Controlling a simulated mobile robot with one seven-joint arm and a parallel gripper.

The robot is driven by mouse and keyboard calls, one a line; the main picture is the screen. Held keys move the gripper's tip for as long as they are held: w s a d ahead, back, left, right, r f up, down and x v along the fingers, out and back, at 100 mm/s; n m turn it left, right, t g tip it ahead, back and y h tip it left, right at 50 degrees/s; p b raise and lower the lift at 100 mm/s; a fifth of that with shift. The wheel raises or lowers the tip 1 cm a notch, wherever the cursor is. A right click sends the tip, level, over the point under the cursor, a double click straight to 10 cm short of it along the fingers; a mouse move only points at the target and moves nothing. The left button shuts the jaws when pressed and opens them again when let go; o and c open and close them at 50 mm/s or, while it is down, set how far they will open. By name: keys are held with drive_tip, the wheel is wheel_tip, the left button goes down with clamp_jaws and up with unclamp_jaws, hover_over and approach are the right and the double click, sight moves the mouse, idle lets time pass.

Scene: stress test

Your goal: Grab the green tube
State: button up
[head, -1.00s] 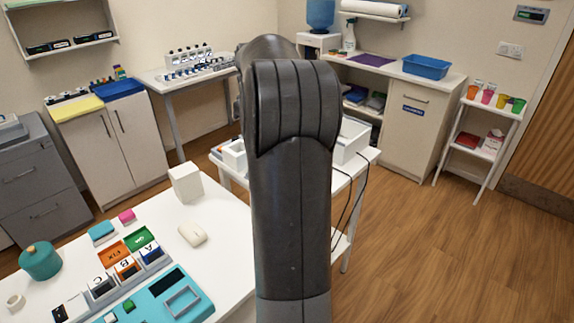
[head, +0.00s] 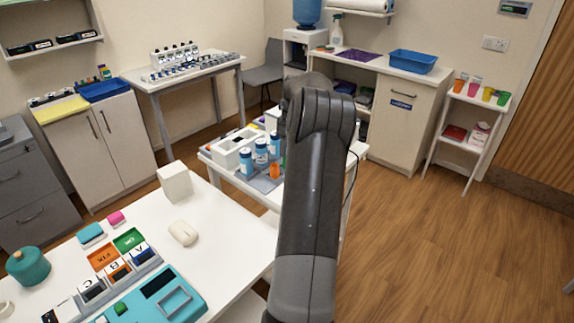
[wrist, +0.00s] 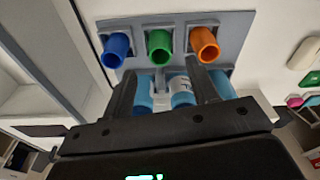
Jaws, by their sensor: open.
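The green tube (wrist: 159,45) shows in the wrist view, standing with its open end towards the camera in a grey rack (wrist: 232,50). It stands between a blue tube (wrist: 115,48) on the left and an orange tube (wrist: 205,44) on the right. My gripper (wrist: 161,73) is open, and nothing is held between its fingers. The green tube lies just beyond the fingertips, roughly in line with the gap between them. In the head view the orange tube (head: 274,170) shows beside my arm; my arm hides the gripper, and I cannot make out the green tube.
Blue-capped bottles (head: 261,152) stand behind the tubes; bottles (wrist: 182,92) also show between the fingers in the wrist view. A white box (head: 234,150) is on the same small table. A white desk (head: 225,225) with a teal device (head: 165,300) is at front left.

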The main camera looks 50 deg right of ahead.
wheel_tip(320, 180, down, 5)
drive_tip(key=shift+w+a+f, duration=0.1)
drive_tip(key=shift+w+f, duration=0.05)
drive_tip(key=c, duration=1)
drive_tip(key=shift+c, duration=0.2)
